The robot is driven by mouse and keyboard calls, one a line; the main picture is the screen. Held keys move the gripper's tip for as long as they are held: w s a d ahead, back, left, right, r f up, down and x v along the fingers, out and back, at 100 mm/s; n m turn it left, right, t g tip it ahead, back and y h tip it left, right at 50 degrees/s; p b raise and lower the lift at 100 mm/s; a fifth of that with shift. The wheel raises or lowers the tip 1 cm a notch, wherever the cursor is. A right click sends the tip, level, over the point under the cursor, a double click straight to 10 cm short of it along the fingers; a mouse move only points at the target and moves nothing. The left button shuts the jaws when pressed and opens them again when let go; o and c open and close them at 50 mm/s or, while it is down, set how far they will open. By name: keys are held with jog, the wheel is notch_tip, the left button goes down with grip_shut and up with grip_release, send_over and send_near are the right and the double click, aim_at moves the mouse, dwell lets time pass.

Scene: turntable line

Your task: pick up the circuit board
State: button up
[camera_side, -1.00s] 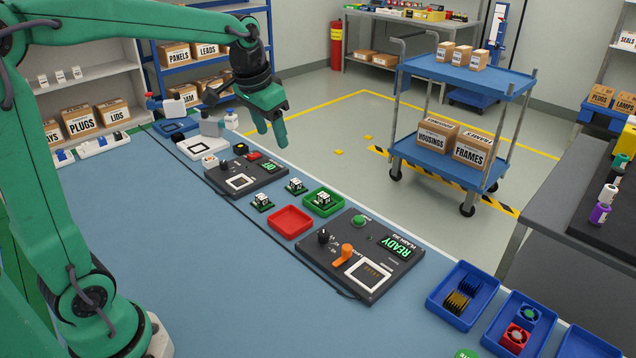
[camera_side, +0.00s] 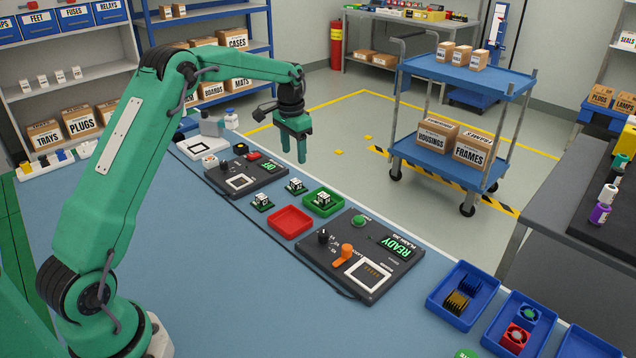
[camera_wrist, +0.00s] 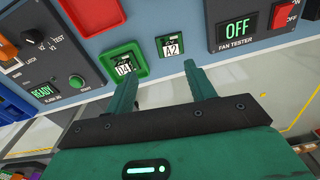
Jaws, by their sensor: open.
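Three small green circuit boards with white-topped blocks show in the side view. One board (camera_side: 263,202) and a second board (camera_side: 295,187) lie on the blue bench. The third board (camera_side: 323,199) sits in a green tray (camera_side: 335,208). In the wrist view, a board marked A2 (camera_wrist: 171,47) lies beside the green tray (camera_wrist: 138,73), whose board (camera_wrist: 124,63) has a label I cannot read surely. My gripper (camera_side: 294,157) points down above the boards' area, open and empty, apart from them. Its two fingers also show in the wrist view (camera_wrist: 160,75).
A red tray (camera_side: 290,222) lies in front of the green tray. A black panel reading READY (camera_side: 330,262) stands to the right, with an orange lever. The fan tester (camera_side: 235,172) stands to the left. Blue trays (camera_side: 440,313) lie at the far right. The front bench is clear.

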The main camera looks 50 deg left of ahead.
aim_at(293, 182)
jog(key=f, duration=0.1)
jog(key=a+f, duration=0.1)
jog(key=w+a+f, duration=0.1)
jog(key=f, duration=0.1)
jog(key=shift+w, duration=0.1)
jog(key=shift+f, duration=3.85)
jog(key=c, duration=1.1)
jog(key=shift+o, duration=0.2)
jog(key=shift+r, duration=0.2)
